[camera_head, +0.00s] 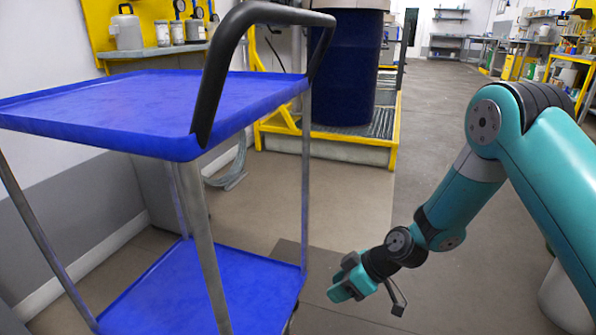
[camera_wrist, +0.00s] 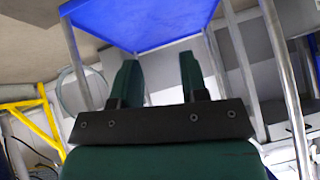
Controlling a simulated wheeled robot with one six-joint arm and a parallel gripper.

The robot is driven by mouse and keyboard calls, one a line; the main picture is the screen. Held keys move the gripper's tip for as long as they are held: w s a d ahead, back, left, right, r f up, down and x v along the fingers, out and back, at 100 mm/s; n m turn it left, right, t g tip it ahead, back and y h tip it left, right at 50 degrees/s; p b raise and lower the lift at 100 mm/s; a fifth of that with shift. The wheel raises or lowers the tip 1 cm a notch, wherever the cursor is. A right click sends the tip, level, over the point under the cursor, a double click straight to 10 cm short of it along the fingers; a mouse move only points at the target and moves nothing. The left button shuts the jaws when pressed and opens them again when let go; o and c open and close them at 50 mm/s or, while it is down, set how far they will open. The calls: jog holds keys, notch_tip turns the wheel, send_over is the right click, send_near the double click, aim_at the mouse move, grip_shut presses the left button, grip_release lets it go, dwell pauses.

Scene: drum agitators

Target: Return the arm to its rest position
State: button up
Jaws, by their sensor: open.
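My teal arm reaches in from the right of the head view, bent at the elbow and sloping down to the left. My gripper (camera_head: 346,281) hangs low in front of the trolley, to the right of its lower shelf. In the wrist view my gripper (camera_wrist: 160,78) shows two dark green fingers held apart with nothing between them. The blue trolley (camera_head: 150,105) stands at the left with its empty top shelf. A gap shows between my gripper and the trolley's near leg. The wrist view shows a blue shelf (camera_wrist: 140,22) beyond the fingertips.
The trolley's black handle (camera_head: 222,70) juts up and its empty lower shelf (camera_head: 215,290) lies close to my gripper. A dark blue drum (camera_head: 345,65) stands on a yellow-edged platform (camera_head: 330,150) behind. Open floor (camera_head: 430,120) stretches back at the centre right.

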jog(key=s+r+m+g+h+p, duration=0.1)
jog(key=s+r, duration=0.3)
jog(key=r, duration=0.6)
jog(key=s+r+m+p, duration=0.1)
jog(key=s+r, duration=0.3)
jog(key=r, duration=0.6)
jog(key=s+d+r+m+h+p, duration=0.1)
jog(key=s+d+r+m, duration=0.15)
jog(key=s+r, duration=0.45)
jog(key=s+d+r+m+h+p, duration=0.1)
jog(key=s+d+r+h, duration=0.2)
jog(key=s, duration=0.7)
notch_tip(320, 180, up, 39)
jog(key=y+p, duration=0.1)
jog(key=p, duration=3.6)
jog(key=shift+a+r+m, duration=0.1)
jog(key=shift+m, duration=0.15)
jog(key=shift+c, duration=0.4)
